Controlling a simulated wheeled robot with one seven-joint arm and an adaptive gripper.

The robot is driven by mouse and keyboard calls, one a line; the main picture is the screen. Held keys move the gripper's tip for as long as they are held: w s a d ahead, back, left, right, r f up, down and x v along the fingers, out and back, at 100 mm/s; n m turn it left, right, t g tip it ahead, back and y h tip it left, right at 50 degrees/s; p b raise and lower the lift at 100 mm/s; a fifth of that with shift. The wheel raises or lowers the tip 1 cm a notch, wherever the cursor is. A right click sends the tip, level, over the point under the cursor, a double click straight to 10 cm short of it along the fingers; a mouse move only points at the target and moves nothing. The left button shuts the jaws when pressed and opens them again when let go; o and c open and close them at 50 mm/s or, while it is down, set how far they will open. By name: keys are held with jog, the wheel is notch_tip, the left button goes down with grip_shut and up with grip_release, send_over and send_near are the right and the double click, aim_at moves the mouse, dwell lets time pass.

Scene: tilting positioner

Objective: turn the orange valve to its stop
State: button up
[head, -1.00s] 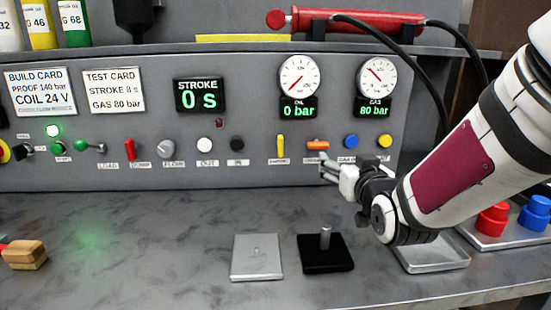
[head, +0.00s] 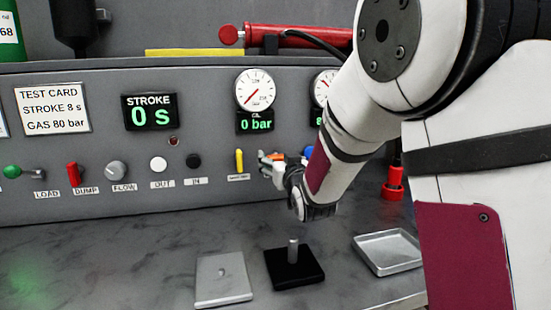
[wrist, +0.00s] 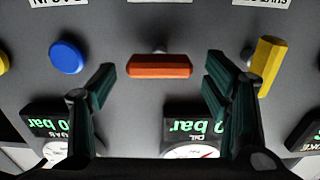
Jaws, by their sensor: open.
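The orange valve (head: 274,157) is on the grey panel, right of the yellow valve (head: 239,160), and partly hidden by my gripper in the head view. In the wrist view, which is upside down, the orange handle (wrist: 160,66) lies level across the picture. My gripper (head: 268,163) is at the valve. In the wrist view its two fingers (wrist: 160,82) are spread, one on each side of the handle, with gaps between. I cannot tell how deep the fingertips reach around it. The yellow handle (wrist: 266,60) stands close beside the right finger.
A blue knob (wrist: 66,56) is left of the left finger in the wrist view. The oil display (head: 255,124) reads 0 bar and the stroke display (head: 149,112) 0 s. A black base with a peg (head: 294,267) and a metal tray (head: 388,252) stand on the bench below.

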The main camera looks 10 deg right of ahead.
jog(key=shift+w, duration=1.15)
jog(key=c, duration=1.2)
jog(key=shift+o, duration=0.2)
